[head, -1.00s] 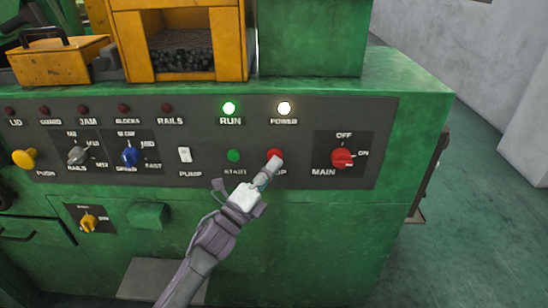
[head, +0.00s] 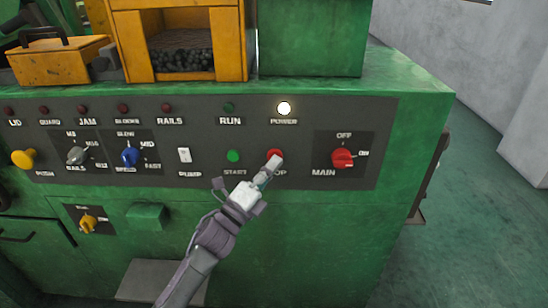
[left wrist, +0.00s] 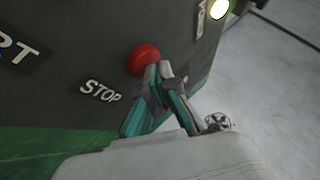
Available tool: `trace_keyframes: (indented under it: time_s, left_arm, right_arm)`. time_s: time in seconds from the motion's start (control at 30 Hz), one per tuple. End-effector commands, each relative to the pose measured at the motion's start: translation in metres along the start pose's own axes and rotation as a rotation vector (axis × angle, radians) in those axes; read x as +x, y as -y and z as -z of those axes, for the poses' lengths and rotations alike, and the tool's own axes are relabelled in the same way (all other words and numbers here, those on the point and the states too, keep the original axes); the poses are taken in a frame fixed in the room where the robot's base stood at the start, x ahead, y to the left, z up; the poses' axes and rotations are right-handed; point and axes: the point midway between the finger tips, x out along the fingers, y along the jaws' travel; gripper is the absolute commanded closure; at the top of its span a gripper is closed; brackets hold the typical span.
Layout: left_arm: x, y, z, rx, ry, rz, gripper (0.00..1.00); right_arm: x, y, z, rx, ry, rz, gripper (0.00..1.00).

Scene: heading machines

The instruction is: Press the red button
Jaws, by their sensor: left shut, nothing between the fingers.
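The red button (head: 274,154) sits on the dark control panel, above the partly covered STOP label. In the left wrist view the round red button (left wrist: 144,58) shows with the word STOP below left of it. My left gripper (head: 274,164) is shut and empty, its fingertips at the button's lower edge in the head view. In the left wrist view its fingertips (left wrist: 158,70) overlap the lower right edge of the button and seem to touch it. How deep the button sits cannot be told. My right gripper is not in view.
The dark panel (head: 205,133) carries a green START button (head: 233,156) left of the red one and a red MAIN knob (head: 342,158) to its right. The POWER lamp (head: 284,108) is lit; the RUN lamp (head: 229,107) is dark. Open floor lies right of the green machine.

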Motion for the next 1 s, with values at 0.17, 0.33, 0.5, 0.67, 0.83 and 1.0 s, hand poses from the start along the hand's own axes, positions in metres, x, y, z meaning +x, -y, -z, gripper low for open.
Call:
trace_keyframes:
  time_s: [0.17, 0.33, 0.5, 0.67, 0.83, 1.0]
  left_arm:
    - [-0.003, 0.002, 0.002, 0.001, 0.001, -0.001, 1.0]
    - [-0.003, 0.002, 0.002, 0.001, 0.0, -0.001, 1.0]
    - [-0.011, 0.008, 0.007, 0.0, 0.0, -0.002, 1.0]
    - [-0.022, 0.016, 0.015, 0.0, 0.0, -0.003, 1.0]
    - [-0.034, 0.025, 0.024, 0.0, 0.001, -0.003, 1.0]
    - [-0.043, 0.031, 0.031, 0.001, 0.0, -0.002, 1.0]
  right_arm:
    - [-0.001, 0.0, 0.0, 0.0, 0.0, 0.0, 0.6]
    - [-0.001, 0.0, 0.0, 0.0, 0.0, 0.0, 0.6]
    - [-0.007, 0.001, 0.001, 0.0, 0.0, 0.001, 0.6]
    - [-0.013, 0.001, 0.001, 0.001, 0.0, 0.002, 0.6]
    - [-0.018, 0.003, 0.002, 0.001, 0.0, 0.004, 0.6]
    - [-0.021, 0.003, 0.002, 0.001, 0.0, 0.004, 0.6]
